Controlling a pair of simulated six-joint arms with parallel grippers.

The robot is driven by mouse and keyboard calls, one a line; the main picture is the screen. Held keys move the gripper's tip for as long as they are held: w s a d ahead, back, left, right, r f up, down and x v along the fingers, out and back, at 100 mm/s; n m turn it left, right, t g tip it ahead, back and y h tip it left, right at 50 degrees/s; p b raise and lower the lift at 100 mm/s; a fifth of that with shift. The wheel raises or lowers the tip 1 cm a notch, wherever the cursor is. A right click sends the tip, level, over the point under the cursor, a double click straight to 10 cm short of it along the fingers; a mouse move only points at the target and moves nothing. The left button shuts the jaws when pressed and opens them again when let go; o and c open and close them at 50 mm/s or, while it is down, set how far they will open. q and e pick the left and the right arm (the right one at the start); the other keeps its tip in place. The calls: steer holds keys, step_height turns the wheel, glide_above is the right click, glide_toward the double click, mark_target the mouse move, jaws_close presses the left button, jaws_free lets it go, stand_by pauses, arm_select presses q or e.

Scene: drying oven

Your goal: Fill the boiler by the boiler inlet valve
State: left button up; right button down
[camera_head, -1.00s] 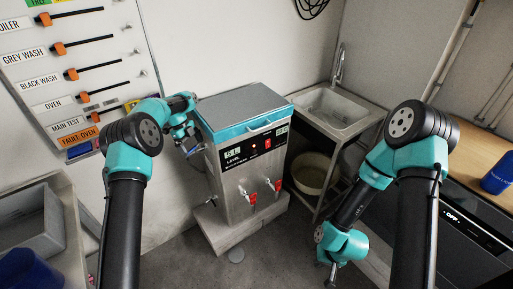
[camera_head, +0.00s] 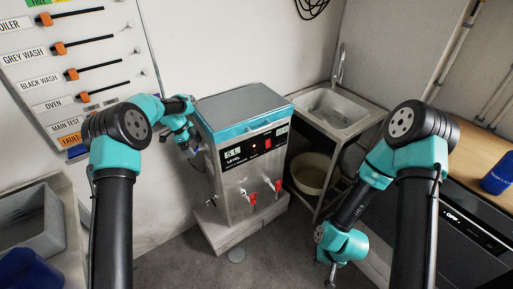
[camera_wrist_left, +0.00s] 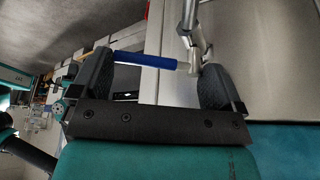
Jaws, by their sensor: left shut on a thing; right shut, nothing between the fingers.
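The boiler (camera_head: 232,165) is a steel box with a teal-edged grey top, a front panel with small displays and red-handled taps. The inlet valve's blue handle (camera_wrist_left: 145,60) shows in the left wrist view, joined to a metal pipe fitting (camera_wrist_left: 190,35) on the boiler's side. My left gripper (camera_head: 192,149) is at the boiler's left side. In the left wrist view its fingers (camera_wrist_left: 155,78) are shut on the blue handle, which lies lengthwise between them. My right gripper (camera_head: 331,274) is shut and empty, low at the right of the boiler.
A sink (camera_head: 335,108) on a steel stand is behind right, with a pale bucket (camera_head: 312,175) below. A labelled switch board (camera_head: 75,70) hangs on the left wall. A grey basin (camera_head: 30,225) stands front left. A blue cup (camera_head: 497,175) is on the right counter.

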arm_select(q)
steer(key=shift+d+r+n+t, duration=0.25)
steer(key=shift+n+t, duration=0.25)
steer(key=shift+n, duration=0.5)
steer(key=shift+d, duration=0.1)
steer(key=shift+d+f+n+t, duration=0.1)
steer(key=shift+d+n+t, duration=0.2)
steer(key=shift+n, duration=0.55)
steer(key=shift+d+n+t, duration=0.2)
steer(key=shift+n+t, duration=0.2)
steer(key=shift+n, duration=0.45)
steer(key=shift+w+d+n+t+y, duration=0.1)
steer(key=shift+d+n+t+y, duration=0.1)
steer(key=shift+n, duration=0.45)
steer(key=shift+d+n+t+y, duration=0.2)
steer(key=shift+n, duration=0.45)
steer(key=o, duration=0.6)
steer(key=shift+c, duration=0.2)
